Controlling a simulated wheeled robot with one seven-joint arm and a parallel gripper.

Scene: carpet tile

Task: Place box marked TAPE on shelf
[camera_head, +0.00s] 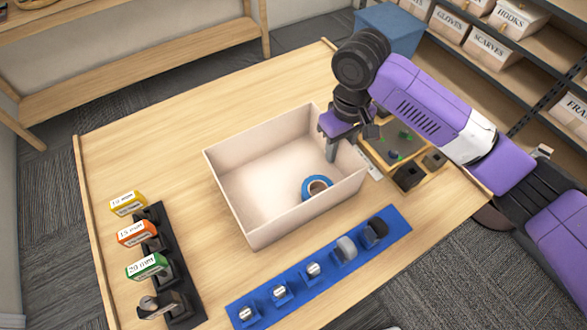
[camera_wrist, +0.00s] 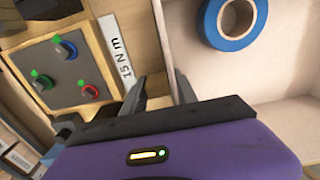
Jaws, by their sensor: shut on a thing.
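An open cream box (camera_head: 235,160) appears to rest on the wooden table. No TAPE marking shows on its visible sides. A blue roll of tape (camera_head: 306,188) lies inside, and it also shows in the wrist view (camera_wrist: 239,44). My gripper (camera_head: 332,148) is at the box's right wall, with one finger inside and the other hidden outside. In the wrist view my gripper (camera_wrist: 160,92) has a finger on each side of the box wall (camera_wrist: 162,35), shut on it. A dark rack with wooden shelves (camera_head: 538,47) stands at the upper right and holds labelled boxes.
A panel with coloured knobs (camera_head: 395,148) stands close to the box's right side. A blue holder strip (camera_head: 325,272) is in front, and a black holder with labelled pieces (camera_head: 183,285) is at the left. A blue bin (camera_head: 395,25) stands beyond the table. The table's back left is clear.

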